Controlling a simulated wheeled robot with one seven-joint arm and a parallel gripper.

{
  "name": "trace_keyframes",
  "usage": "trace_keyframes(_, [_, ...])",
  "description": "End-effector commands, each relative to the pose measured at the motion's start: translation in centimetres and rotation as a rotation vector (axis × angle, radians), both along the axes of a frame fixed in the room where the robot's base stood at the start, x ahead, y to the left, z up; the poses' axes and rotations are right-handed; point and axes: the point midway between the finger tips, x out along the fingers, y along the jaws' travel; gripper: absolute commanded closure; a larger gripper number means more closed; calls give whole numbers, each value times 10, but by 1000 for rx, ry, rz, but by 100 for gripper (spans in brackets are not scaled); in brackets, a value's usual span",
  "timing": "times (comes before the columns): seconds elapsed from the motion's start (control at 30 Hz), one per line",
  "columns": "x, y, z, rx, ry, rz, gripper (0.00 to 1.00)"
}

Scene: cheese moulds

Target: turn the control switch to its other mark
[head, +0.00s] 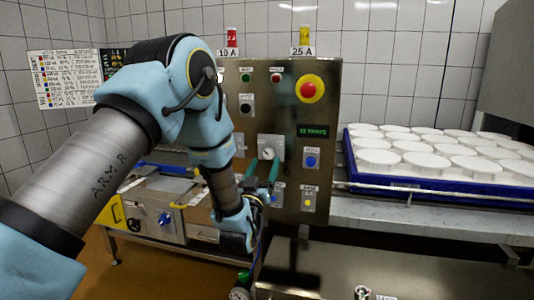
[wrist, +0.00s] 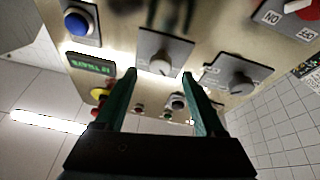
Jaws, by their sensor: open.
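The steel control panel (head: 285,90) stands upright in the head view. A rotary switch (head: 270,148) with a pale round knob on a grey plate sits at its middle. In the wrist view this switch (wrist: 160,62) lies between and just beyond my fingertips, its white pointer slanted. I cannot read its label or marks. My gripper (head: 262,166) is open and empty just below the knob, its two green fingers pointing up; they also show in the wrist view (wrist: 160,76). A second grey knob (wrist: 238,82) is beside the right finger. Contact cannot be told.
A red emergency button (head: 311,89), a green display (head: 313,131) and a blue button (head: 311,161) are close by on the panel. A red switch (wrist: 300,6) shows at the wrist view's corner. A blue tray (head: 440,185) of white moulds stands right.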

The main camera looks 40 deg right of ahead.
Motion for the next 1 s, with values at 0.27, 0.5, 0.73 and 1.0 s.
trace_keyframes(0.27, [16, -25, 13, 0, -1, 0, 29])
trace_keyframes(0.5, [18, -28, 13, 2, 0, 0, 29])
trace_keyframes(0.73, [18, -28, 13, 1, 0, 0, 43])
trace_keyframes(1.0, [18, -28, 13, 1, 0, 0, 74])
